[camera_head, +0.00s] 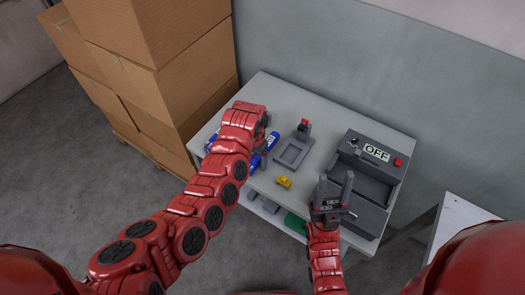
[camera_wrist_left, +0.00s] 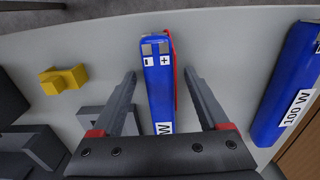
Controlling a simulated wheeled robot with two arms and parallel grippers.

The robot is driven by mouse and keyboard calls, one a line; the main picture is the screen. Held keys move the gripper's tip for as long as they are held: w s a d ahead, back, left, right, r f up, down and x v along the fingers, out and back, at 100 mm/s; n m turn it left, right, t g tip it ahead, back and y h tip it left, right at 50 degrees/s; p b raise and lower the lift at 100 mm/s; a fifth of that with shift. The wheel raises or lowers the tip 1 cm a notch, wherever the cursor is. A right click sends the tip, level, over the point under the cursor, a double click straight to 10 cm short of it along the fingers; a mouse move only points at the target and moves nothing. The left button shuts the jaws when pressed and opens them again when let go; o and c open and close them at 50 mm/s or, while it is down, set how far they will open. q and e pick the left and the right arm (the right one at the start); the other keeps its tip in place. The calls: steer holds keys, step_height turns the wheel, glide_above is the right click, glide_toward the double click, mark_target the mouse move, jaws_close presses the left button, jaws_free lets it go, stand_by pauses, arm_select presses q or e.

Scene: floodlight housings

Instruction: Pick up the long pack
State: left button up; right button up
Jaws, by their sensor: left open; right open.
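A blue pack (camera_wrist_left: 158,85) with minus and plus contacts, a red strip along one side and a label ending in W lies between the open fingers of my left gripper (camera_wrist_left: 160,76), with a gap on both sides. In the head view its blue ends show beside my left gripper (camera_head: 263,150), at the table's left part. A second blue pack (camera_wrist_left: 290,85), labelled 100 W, lies to the right in the left wrist view; in the head view it is mostly hidden by my left arm. I cannot tell which is longer. My right gripper (camera_head: 335,188) is open and empty.
On the grey table (camera_head: 335,108) stand a grey fixture (camera_head: 293,150) with a red top, a yellow piece (camera_head: 284,182) and a dark device (camera_head: 376,172) reading OFF. Cardboard boxes (camera_head: 150,80) are stacked at the left. A wall is behind.

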arm_select(q)
jaws_close()
stand_by(0.3)
steer(key=shift+r, duration=0.1)
steer(key=shift+r, duration=0.35)
step_height(320, 180, up, 4)
steer(key=shift+w+b, duration=0.1)
steer(key=shift+b, duration=0.75)
step_height(320, 180, up, 4)
steer(key=shift+r+p, duration=0.2)
steer(key=shift+p, duration=0.15)
steer(key=shift+r, duration=0.45)
